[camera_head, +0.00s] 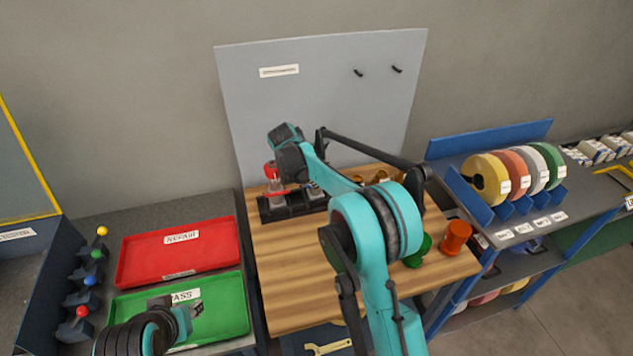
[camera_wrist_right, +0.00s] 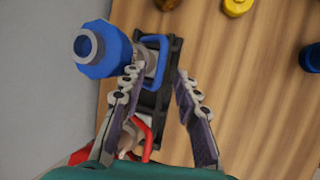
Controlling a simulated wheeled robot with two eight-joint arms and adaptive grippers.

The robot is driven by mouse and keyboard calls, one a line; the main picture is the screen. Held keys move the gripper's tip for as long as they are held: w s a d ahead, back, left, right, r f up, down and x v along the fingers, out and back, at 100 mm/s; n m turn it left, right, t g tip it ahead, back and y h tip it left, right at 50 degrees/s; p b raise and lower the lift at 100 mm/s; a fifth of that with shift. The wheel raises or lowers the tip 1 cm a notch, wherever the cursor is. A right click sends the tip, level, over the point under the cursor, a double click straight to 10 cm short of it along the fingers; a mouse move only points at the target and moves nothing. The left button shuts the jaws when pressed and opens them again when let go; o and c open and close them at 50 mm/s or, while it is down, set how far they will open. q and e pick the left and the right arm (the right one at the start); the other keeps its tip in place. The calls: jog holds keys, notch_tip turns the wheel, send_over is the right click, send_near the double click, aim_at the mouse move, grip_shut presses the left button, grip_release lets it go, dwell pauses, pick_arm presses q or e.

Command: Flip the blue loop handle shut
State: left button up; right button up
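The blue loop handle (camera_wrist_right: 156,62) shows in the right wrist view, standing out beside a grey metal fitting on a black holder (camera_wrist_right: 152,103). A large blue faceted part (camera_wrist_right: 101,50) is to its left. My right gripper (camera_wrist_right: 160,76) is open, its two fingers spread just short of the loop. The left finger appears close to the loop's lower end; I cannot tell if they touch. In the head view my right arm hides most of the holder (camera_head: 283,211) and the blue loop. My left gripper (camera_head: 190,307) is over the green tray, its fingers unclear.
A red loop handle (camera_wrist_right: 141,138) is near the left finger's base. Yellow (camera_wrist_right: 238,6) and dark blue (camera_wrist_right: 311,58) parts lie to the right. The wooden bench (camera_head: 285,275) has bare room in front. Red (camera_head: 180,252) and green (camera_head: 235,318) trays are at left; an orange cup (camera_head: 455,238) is at right.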

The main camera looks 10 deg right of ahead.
jog(key=v, duration=0.9)
jog(key=shift+f, duration=0.1)
jog(key=s+d+m+t+y+b, duration=0.3)
jog(key=s+m, duration=0.6)
jog(key=s, duration=1)
jog(key=s+f+m+b, duration=0.2)
jog(key=s+f+m, duration=0.2)
jog(key=s, duration=0.4)
jog(key=s+f+m+y+b, duration=0.1)
jog(key=s+f+m, duration=0.3)
jog(key=s, duration=0.4)
jog(key=shift+a+f+m+t+b, duration=0.2)
jog(key=shift+f+m+t+b, duration=0.15)
jog(key=shift+f+b, duration=0.3)
